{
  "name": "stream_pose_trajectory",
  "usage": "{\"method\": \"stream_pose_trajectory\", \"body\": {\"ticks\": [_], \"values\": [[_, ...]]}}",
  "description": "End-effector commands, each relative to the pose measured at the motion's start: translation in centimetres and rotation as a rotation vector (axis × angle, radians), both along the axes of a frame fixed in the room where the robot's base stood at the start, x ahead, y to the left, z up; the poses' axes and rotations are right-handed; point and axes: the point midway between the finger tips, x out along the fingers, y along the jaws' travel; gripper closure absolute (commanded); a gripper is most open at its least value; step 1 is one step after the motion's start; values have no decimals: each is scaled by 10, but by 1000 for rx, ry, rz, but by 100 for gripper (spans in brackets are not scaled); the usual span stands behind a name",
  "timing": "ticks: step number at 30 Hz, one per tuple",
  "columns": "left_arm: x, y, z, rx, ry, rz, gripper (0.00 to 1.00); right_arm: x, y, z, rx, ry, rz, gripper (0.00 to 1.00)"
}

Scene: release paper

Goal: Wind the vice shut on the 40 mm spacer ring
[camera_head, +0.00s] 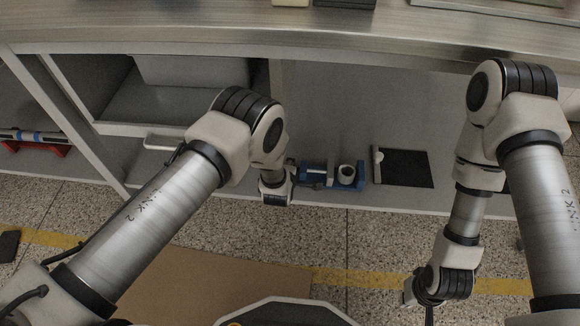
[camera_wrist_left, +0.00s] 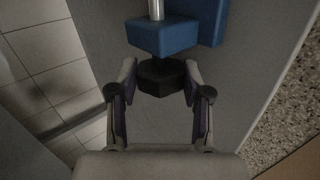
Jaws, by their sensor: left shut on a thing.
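The blue vice (camera_head: 361,178) stands on the low shelf in the middle of the head view. The pale spacer ring (camera_head: 347,172), with a dark opening, sits at the vice, towards its right end. I cannot tell whether both jaws touch it. In the left wrist view, a blue vice block (camera_wrist_left: 162,38) and a metal rod (camera_wrist_left: 156,9) show above a black faceted knob (camera_wrist_left: 160,82). My left gripper (camera_wrist_left: 160,75) is shut on this knob, one finger on each side. My right gripper (camera_head: 418,294) hangs low at the right over the floor; its fingers are not clear.
A black mat (camera_head: 408,168) lies on the shelf right of the vice. The steel worktop (camera_head: 300,35) overhangs the shelf. Speckled floor lies in front.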

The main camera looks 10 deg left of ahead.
Motion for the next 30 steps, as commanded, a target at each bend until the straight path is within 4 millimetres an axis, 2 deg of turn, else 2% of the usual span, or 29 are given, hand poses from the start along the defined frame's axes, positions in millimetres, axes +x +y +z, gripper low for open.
{"method": "stream_pose_trajectory", "body": {"ticks": [10,11,12,13,30], "values": [[-1,0,-1,1,-34,0,86,0,0,0,0,0,0,100],[-1,0,-1,1,-33,0,44,0,0,0,0,0,0,100],[-1,0,-1,1,-33,0,30,0,0,0,0,0,0,100],[-1,0,-1,1,-33,0,27,0,0,0,0,0,0,100],[0,0,-1,0,-18,0,27,0,0,0,0,0,0,100]]}}
